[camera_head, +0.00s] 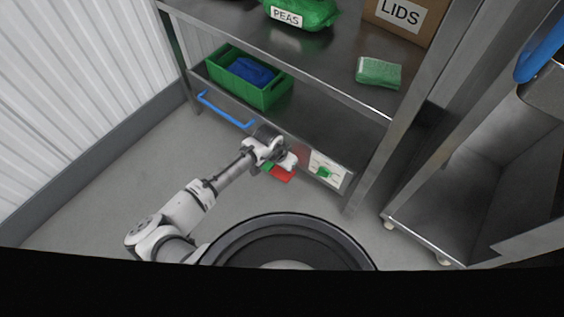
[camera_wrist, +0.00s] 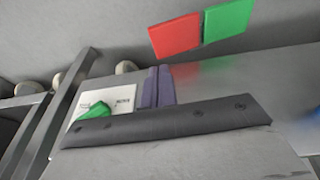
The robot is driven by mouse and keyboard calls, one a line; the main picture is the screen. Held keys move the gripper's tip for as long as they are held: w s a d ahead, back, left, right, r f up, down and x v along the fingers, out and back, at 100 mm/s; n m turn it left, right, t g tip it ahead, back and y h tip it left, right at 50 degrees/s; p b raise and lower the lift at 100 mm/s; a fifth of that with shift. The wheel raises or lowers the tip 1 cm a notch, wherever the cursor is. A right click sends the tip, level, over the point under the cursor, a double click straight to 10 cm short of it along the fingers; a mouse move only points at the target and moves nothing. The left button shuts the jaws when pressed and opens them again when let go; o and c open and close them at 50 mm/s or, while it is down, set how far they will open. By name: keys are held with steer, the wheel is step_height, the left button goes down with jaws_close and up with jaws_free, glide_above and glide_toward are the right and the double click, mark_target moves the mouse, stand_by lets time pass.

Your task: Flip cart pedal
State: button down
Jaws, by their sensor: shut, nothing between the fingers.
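The cart pedal is a flat two-coloured piece, with a red half (camera_head: 283,174) and a green half (camera_head: 266,166), low at the front of the steel cart. In the wrist view its red half (camera_wrist: 175,36) and green half (camera_wrist: 227,19) show at the top, beyond my fingers. My gripper (camera_head: 291,161) is just above the pedal in the head view and hides part of it. In the wrist view my gripper (camera_wrist: 157,70) has its two fingers together with nothing between them. It appears apart from the pedal; contact cannot be told.
The cart's lower front carries a white panel with a green marker (camera_head: 325,171) and a blue handle (camera_head: 225,110). Another steel cart (camera_head: 430,216) stands right. Floor at left is clear.

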steer(key=x, duration=0.2)
steer(key=b+x, duration=0.1)
steer(key=x, duration=0.1)
steer(key=s+b+x, duration=0.1)
steer(key=x, duration=0.1)
steer(key=shift+s+f, duration=0.1)
